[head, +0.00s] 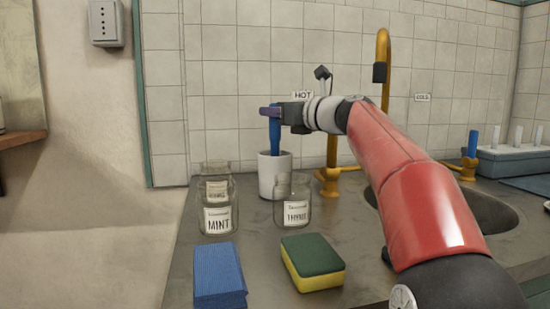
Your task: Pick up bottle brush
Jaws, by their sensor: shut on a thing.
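The bottle brush (274,137) shows as a blue upright handle above a white cup (268,180) on the counter. Its lower part is hidden at the cup's rim, and I cannot tell how deep it sits. My gripper (270,113) reaches in from the right above the cup and is shut on the upper part of the blue handle. My red arm crosses the right half of the view.
Glass jars labelled MINT (217,220) and THYME (293,210) stand close in front of the cup. A green and yellow sponge (312,262) and a blue folded cloth (219,273) lie nearer. A brass tap (330,180) and sink (490,213) are to the right.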

